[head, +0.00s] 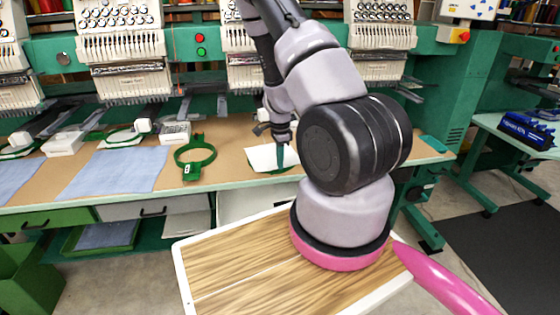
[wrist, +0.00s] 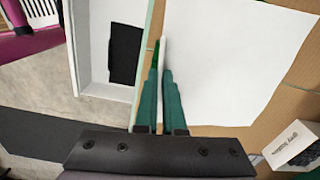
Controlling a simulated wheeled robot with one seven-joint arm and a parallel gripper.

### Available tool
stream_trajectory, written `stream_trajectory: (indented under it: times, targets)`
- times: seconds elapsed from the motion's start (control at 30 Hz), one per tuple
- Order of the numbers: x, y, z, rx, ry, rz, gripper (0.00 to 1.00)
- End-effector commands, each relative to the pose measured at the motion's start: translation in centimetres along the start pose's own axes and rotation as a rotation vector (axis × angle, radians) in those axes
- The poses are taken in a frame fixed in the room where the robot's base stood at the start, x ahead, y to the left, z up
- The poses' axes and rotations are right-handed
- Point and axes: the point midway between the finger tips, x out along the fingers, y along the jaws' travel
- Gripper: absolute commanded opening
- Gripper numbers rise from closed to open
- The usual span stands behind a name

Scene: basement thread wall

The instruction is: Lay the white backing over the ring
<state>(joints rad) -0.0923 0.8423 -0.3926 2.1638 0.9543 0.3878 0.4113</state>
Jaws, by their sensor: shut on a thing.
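The white backing (head: 262,156) is a flat white sheet at the front part of the long brown worktop. In the wrist view the sheet (wrist: 235,60) fills the upper right. My gripper (head: 281,148) is shut on its edge, with a thin white strip between the green fingers in the wrist view (wrist: 161,68). A green curved rim (head: 262,172) shows under the sheet's near edge; most of it is hidden. I cannot tell whether the sheet touches it. A separate green hoop (head: 195,156) with a bracket lies to the left, uncovered.
Embroidery machines (head: 122,50) stand along the back of the worktop. A blue cloth (head: 122,172) lies to the left of the hoop. A small white box (wrist: 293,143) is close by at right in the wrist view. My wood-topped base is below.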

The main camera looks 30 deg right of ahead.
Motion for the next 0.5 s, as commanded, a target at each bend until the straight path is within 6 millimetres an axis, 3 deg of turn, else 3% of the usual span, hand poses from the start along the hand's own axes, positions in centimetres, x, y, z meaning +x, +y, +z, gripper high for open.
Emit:
stream_trajectory:
  times: [0.13,0.23,0.5]
  targets:
    - [-0.02,-0.02,0.02,-0.001,0.0,0.0,0.0]
    - [-0.02,-0.02,0.02,-0.001,0.0,0.0,0.41]
    - [-0.03,-0.02,0.02,-0.001,0.0,0.0,0.41]
